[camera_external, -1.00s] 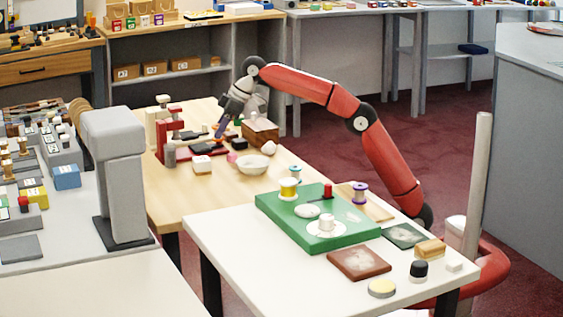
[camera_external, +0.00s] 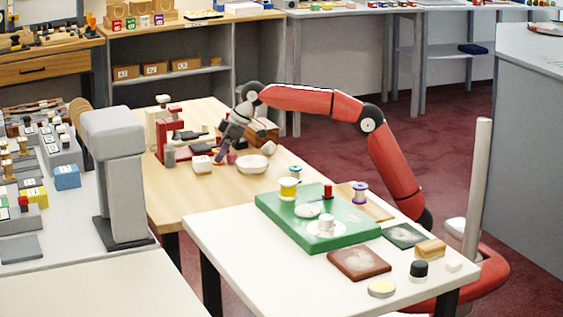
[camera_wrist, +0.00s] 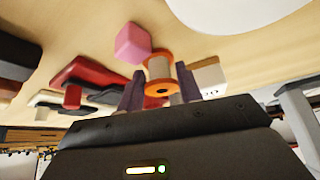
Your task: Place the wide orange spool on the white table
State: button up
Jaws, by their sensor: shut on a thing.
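In the wrist view, an orange-flanged spool (camera_wrist: 160,88) with a pale middle sits between the two dark fingers of my gripper (camera_wrist: 158,82). The gripper is shut on it. In the external view, my gripper (camera_external: 222,153) is low over the wooden table (camera_external: 185,212), left of the white bowl. The spool is too small to make out clearly there. The white table (camera_external: 225,243) stands in front, to the right of the wooden table. It bears a green board (camera_external: 275,220) with several small items.
A pink block (camera_wrist: 132,43) lies close to the spool. A white bowl (camera_external: 251,165), a white box (camera_external: 202,165) and a red stand (camera_external: 172,135) are near my gripper. The white table's left front area is clear; a brown tile (camera_external: 359,264) lies farther right.

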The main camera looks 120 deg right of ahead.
jog(key=shift+f, duration=0.2)
jog(key=o, duration=1)
jog(key=shift+c, duration=0.2)
jog(key=shift+s+r, duration=0.1)
jog(key=shift+r, duration=0.45)
jog(key=p+v, duration=0.1)
jog(key=v, duration=0.9)
jog(key=shift+s+r+p, duration=0.15)
jog(key=shift+r+p, duration=0.1)
jog(key=shift+p, duration=0.05)
jog(key=shift+o, duration=0.4)
jog(key=shift+s+a+r, duration=0.2)
jog(key=shift+r, duration=0.1)
